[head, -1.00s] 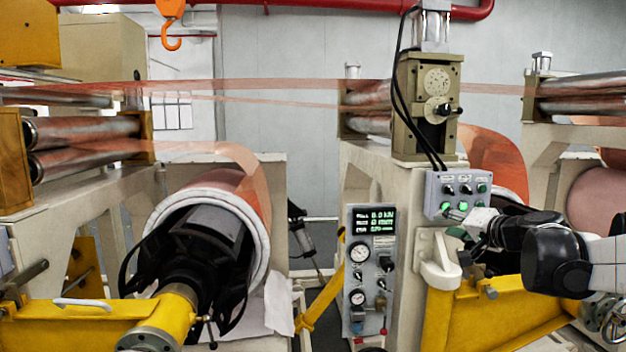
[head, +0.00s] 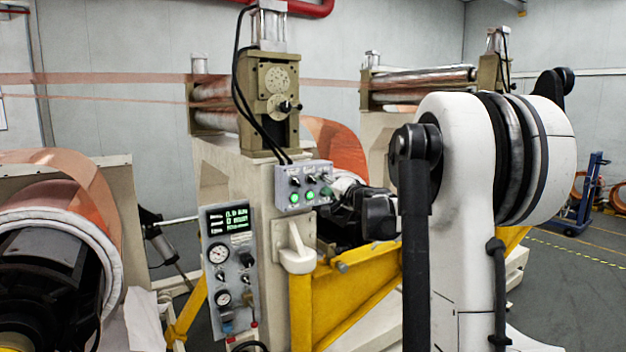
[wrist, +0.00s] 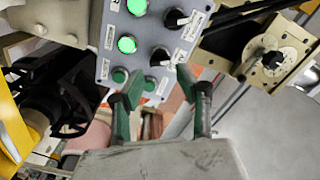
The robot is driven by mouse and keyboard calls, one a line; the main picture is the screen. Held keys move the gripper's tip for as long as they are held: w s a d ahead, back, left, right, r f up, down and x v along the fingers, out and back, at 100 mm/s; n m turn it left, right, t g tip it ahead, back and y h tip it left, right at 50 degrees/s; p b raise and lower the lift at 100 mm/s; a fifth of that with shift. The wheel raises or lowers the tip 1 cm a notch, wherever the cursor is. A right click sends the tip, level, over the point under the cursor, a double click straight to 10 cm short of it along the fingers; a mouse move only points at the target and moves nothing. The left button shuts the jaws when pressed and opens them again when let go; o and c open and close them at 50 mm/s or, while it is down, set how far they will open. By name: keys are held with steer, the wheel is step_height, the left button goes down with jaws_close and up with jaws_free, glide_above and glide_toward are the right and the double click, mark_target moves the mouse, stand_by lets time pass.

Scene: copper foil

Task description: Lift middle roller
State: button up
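The middle stand's silver rollers (head: 212,90) show behind the tan gauge housing (head: 275,100) in the head view, with copper foil running to them. The grey control box (head: 286,199) is fixed below the housing. It has black knobs and two lit green buttons; the box also fills the upper middle of the wrist view (wrist: 104,62). My gripper (wrist: 158,88) is open, its two green fingers apart over the box's unlit end. The left fingertip is close to an unlit button (wrist: 120,75); I cannot tell whether it touches. In the head view, my gripper is at the box's right side, largely obscured.
A gauge panel (head: 230,270) with a lit display hangs on the cream stand, left of a yellow arm (head: 350,310). A large foil roll (head: 110,225) is at left. My white arm covers the right-centre. Open floor (head: 585,265) lies at far right.

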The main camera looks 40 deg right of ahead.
mark_target(313, 180)
steer(key=w+p, duration=0.1)
steer(key=w, duration=0.5)
steer(key=shift+d, duration=0.2)
jaws_close()
